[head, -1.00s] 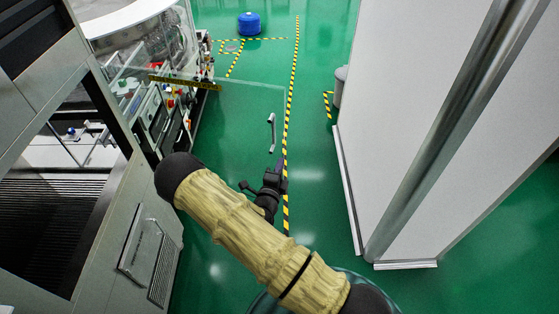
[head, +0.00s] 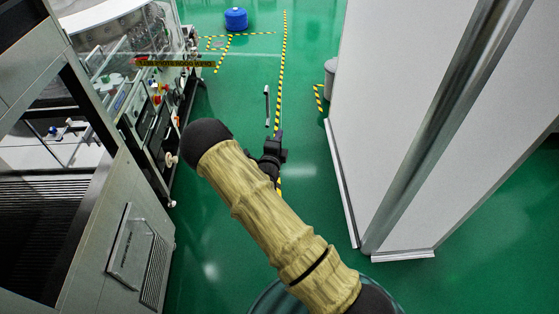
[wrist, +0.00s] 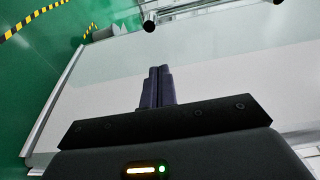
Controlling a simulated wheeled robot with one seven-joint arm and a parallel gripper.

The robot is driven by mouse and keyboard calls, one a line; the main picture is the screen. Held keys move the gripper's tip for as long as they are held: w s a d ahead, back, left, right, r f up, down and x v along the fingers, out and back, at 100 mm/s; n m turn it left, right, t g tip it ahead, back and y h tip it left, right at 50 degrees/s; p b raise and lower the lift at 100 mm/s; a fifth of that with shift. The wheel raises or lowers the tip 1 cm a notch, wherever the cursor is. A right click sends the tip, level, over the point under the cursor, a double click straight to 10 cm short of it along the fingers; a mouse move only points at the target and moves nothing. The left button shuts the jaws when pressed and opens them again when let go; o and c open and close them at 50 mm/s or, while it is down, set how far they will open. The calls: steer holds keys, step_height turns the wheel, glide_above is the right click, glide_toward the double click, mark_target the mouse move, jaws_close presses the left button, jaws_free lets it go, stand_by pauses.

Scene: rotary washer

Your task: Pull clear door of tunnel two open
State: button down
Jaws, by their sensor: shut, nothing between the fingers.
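The clear door (head: 240,88) is a faint transparent pane in the head view, standing out from the machine at the left over the green floor. Its upright silver handle (head: 267,106) has dark ends and is near the pane's right side. My gripper (head: 279,133) is just below and right of the handle in the head view, apart from it. In the wrist view my gripper's fingers (wrist: 157,87) are together with nothing between them.
The machine (head: 150,105) with red and yellow parts stands at the left, behind a grey cabinet (head: 118,215). A large white panel (head: 400,130) stands at the right. Between them is open green floor with striped tape. A blue drum (head: 236,19) stands far back.

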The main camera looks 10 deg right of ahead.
steer(key=b+x, duration=0.4)
steer(key=x, duration=0.3)
steer(key=shift+w+r, duration=0.2)
steer(key=shift+w, duration=0.2)
steer(key=shift+a, duration=0.1)
steer(key=s+a+b, duration=0.2)
steer(key=s+b, duration=0.3)
steer(key=s, duration=0.8)
steer(key=shift+s+a+b, duration=0.25)
steer(key=shift+s+b, duration=0.05)
steer(key=shift+w+a, duration=0.1)
